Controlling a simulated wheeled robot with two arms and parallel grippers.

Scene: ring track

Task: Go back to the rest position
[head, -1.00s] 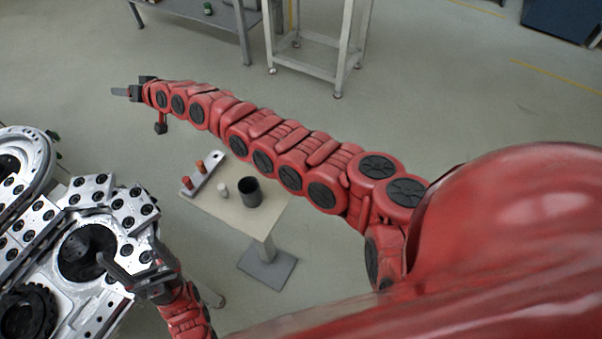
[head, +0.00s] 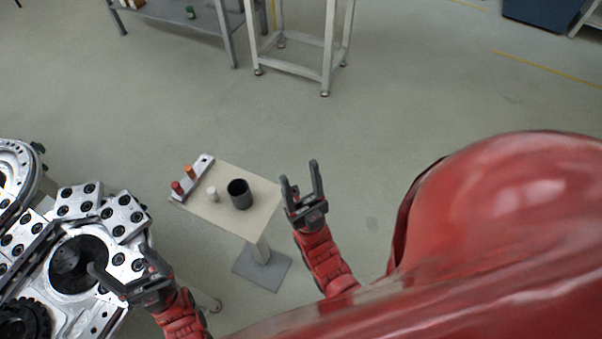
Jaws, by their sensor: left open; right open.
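My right gripper (head: 300,182) is open and empty, its two fingers pointing up in the picture, just right of the small table. Its red forearm comes up from below. My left gripper (head: 122,278) is at the lower left, in front of the large metal track assembly (head: 125,212). Its fingers are open, and one dark finger overlaps the dark round opening (head: 78,262) of the assembly in the picture. I cannot tell whether it touches the metal.
A small table (head: 245,222) bears a dark cup (head: 240,194), a small white cylinder (head: 212,194) and a grey holder (head: 205,167) with orange and red pieces. A white frame stand (head: 328,60) and a grey shelf table (head: 180,18) stand behind. The middle floor is clear.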

